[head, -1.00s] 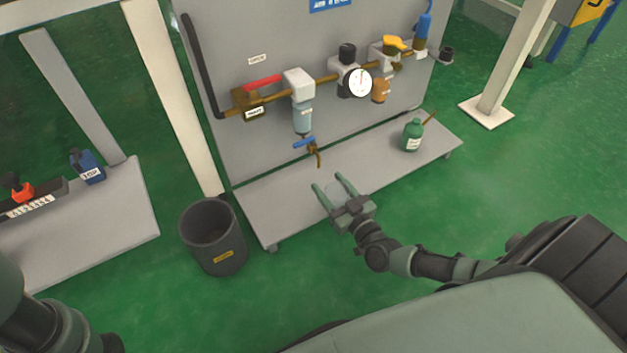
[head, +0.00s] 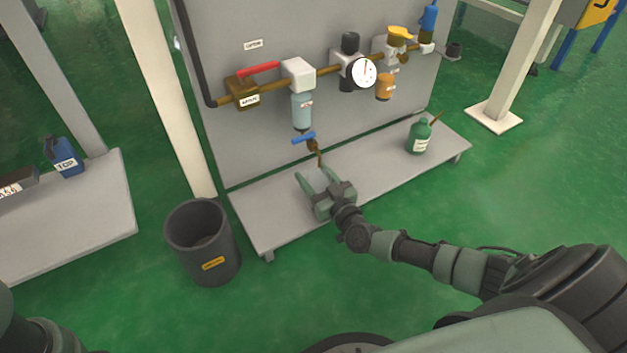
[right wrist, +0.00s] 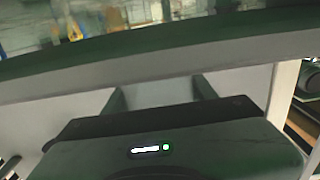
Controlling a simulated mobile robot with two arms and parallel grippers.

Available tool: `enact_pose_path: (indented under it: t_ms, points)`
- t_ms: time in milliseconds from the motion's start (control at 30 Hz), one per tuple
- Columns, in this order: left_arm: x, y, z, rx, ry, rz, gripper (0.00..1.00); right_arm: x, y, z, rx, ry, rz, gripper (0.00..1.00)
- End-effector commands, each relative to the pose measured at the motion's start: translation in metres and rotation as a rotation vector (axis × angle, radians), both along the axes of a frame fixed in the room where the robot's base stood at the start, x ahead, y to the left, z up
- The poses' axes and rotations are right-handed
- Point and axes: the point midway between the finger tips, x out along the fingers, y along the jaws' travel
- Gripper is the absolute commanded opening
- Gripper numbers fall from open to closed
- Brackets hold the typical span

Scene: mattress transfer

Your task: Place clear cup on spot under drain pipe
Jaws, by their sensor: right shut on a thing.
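My right gripper (head: 316,173) reaches in over the grey base shelf, its two green fingers pointing at the panel. It is shut on the clear cup (head: 319,181), which is faint and see-through between the fingers. The brown drain pipe (head: 316,152) with a blue lever (head: 304,138) hangs from the clear filter bowl on the panel. In the head view its lower end is just above and beyond the fingertips. The spot under it cannot be made out. In the right wrist view the fingers (right wrist: 160,92) show, but the cup is not distinct. My left gripper is out of view.
The base shelf (head: 255,215) is bare around the gripper. A green bottle (head: 420,137) stands on its right part. A dark bin (head: 203,242) stands on the floor at its left end. The pipework with a gauge (head: 363,73) runs along the upright panel.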

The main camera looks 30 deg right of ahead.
Motion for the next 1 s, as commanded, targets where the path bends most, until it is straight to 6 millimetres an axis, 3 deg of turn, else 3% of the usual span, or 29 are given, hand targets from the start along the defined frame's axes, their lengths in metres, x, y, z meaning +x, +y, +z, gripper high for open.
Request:
enact_pose_path:
  t_ms: [300, 333, 400, 767, 1000]
  points:
    - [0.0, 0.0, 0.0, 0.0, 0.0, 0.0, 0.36, 0.0, 0.0, -0.002, 0.001, 0.0, -0.001, 0.17]
    - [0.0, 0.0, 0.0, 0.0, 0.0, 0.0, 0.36, 0.0, 0.0, -0.001, 0.001, 0.0, -0.001, 0.62]
    - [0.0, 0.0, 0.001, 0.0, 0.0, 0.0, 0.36, 0.0, 0.0, -0.001, 0.001, 0.0, -0.001, 0.78]
    - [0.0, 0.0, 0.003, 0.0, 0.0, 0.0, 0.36, 0.0, 0.0, 0.003, 0.0, -0.001, 0.0, 0.78]
    - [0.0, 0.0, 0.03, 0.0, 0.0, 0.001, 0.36, -0.038, -0.001, 0.007, -0.002, 0.006, 0.0, 0.78]
